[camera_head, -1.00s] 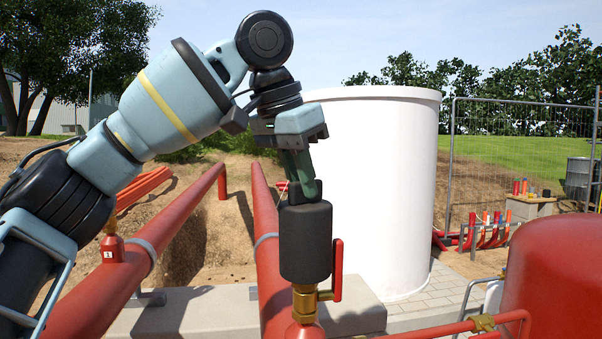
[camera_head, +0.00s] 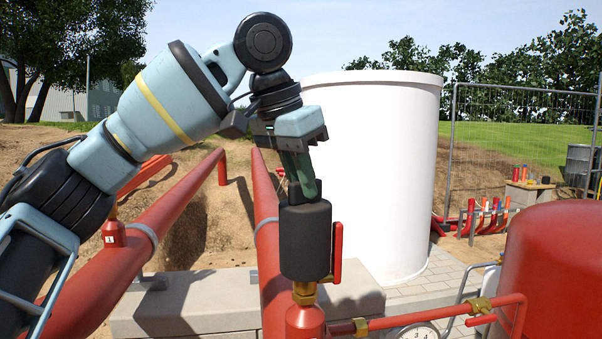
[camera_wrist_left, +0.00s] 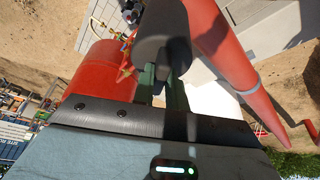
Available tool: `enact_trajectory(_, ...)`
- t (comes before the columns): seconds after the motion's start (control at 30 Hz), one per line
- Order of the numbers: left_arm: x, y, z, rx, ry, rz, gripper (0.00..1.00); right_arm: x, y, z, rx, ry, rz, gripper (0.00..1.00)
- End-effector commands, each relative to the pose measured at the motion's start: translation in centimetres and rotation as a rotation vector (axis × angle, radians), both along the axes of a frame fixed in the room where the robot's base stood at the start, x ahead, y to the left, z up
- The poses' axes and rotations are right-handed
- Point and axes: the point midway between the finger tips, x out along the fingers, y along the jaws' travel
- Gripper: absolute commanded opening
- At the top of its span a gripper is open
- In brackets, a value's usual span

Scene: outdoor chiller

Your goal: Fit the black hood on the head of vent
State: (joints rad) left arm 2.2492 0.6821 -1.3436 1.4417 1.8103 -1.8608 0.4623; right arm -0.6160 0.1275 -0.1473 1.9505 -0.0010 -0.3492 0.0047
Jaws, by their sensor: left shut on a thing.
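The black hood (camera_head: 306,242) is a dark, upright cylinder. My left gripper (camera_head: 302,192) is shut on its top, holding it from above; the wrist view also shows the hood (camera_wrist_left: 163,32) between the fingers (camera_wrist_left: 163,85). The hood stands in line over the vent, whose brass neck (camera_head: 304,293) shows just under its lower rim, above a red base (camera_head: 305,320). The red lever (camera_head: 337,252) stands upright close beside the hood's right side. The vent's head is hidden, and I cannot tell how far the hood sits over it. My right gripper is not in view.
A thick red pipe (camera_head: 266,200) runs behind the vent, with another red pipe (camera_head: 180,212) to the left. A white tank (camera_head: 375,170) stands behind. A red vessel (camera_head: 560,270), thin red piping (camera_head: 400,319) and a gauge (camera_head: 418,331) are at the right.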

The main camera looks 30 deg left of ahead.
Motion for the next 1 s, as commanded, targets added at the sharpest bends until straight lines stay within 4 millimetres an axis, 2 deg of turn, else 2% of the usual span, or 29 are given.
enact_trajectory(0.13, 0.0, 0.02, 0.01, -0.001, -0.002, 0.001, 0.0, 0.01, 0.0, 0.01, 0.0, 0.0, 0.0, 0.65)
enact_trajectory(0.17, 0.0, 0.02, 0.01, -0.001, -0.002, 0.001, 0.16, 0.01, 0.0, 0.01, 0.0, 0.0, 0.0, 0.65)
enact_trajectory(0.33, -0.01, 0.02, 0.02, -0.001, -0.002, 0.001, 0.39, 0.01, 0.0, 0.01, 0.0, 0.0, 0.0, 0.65)
enact_trajectory(0.53, 0.0, 0.01, 0.0, -0.001, -0.001, 0.001, 0.39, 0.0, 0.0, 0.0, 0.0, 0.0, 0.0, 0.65)
enact_trajectory(0.7, 0.01, 0.01, -0.02, -0.001, -0.001, 0.001, 0.61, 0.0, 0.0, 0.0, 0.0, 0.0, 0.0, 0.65)
enact_trajectory(1.0, -0.04, 0.01, 0.14, -0.001, -0.002, 0.001, 0.61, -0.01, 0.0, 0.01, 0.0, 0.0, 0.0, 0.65)
